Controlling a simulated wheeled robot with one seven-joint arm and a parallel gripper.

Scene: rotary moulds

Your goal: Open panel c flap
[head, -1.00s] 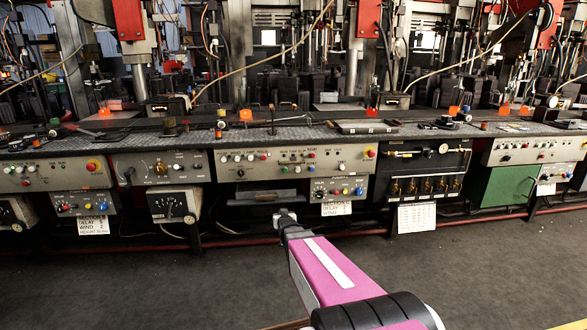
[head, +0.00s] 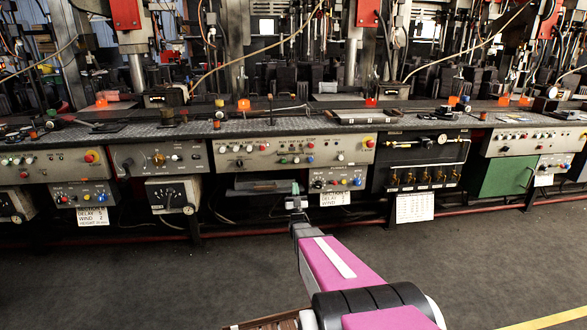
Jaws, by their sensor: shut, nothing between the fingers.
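The panel above the Section C sign is a long grey control box (head: 293,153) with knobs and coloured buttons, in the middle of the head view. A smaller box (head: 337,180) with coloured buttons hangs under its right half, above the white Section C sign (head: 335,199). Left of the small box is a dark recess with a grey ledge (head: 250,192); I cannot tell whether this is the flap. My gripper (head: 296,193) is shut and empty. In the picture it overlaps the recess's right end, just left of the small box. I cannot tell whether it touches anything.
A gauge-and-valve panel (head: 425,160) with a white notice (head: 415,207) is to the right. A box with a dial (head: 172,195) hangs to the left. A red pipe (head: 480,205) runs low along the bench. The dark floor (head: 120,280) in front is clear.

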